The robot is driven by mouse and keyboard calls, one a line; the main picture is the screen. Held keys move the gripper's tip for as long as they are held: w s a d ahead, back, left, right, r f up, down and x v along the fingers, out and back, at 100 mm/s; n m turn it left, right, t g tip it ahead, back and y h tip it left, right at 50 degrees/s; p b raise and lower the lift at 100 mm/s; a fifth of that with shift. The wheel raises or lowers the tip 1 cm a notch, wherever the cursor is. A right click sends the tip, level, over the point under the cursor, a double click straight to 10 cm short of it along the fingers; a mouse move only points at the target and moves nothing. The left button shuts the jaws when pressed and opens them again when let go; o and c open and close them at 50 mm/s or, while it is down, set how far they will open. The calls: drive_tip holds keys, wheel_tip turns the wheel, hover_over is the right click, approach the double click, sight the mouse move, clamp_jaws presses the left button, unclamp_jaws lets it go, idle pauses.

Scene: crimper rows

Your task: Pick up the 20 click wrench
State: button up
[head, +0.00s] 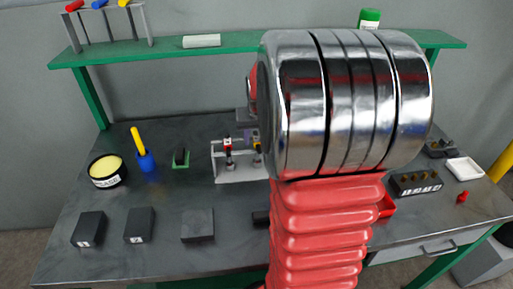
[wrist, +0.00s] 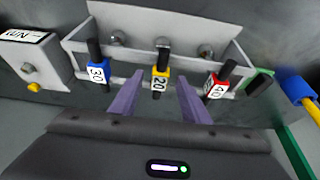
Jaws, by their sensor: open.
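The 20 click wrench (wrist: 160,82) has a yellow band, a white label reading 20 and a dark end. It stands in a light grey rack (wrist: 135,52), between a blue-banded 30 wrench (wrist: 97,72) and a red-banded 40 wrench (wrist: 218,88). My gripper (wrist: 160,86) is open, with one purple finger on each side of the 20 wrench and gaps showing on both sides. I cannot tell how deep the fingers reach along it. In the head view the rack (head: 240,175) shows partly, and my arm hides most of my gripper.
A grey box with a knob (wrist: 30,65) stands beside the rack in the wrist view. In the head view, a green-based block (head: 181,158), a blue holder with a yellow handle (head: 146,160) and a round tin (head: 107,171) stand left of the rack. Dark blocks (head: 140,225) lie nearer the front.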

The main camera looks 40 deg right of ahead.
drive_tip(key=shift+x, duration=1.2)
drive_tip(key=shift+c, duration=0.4)
clamp_jaws()
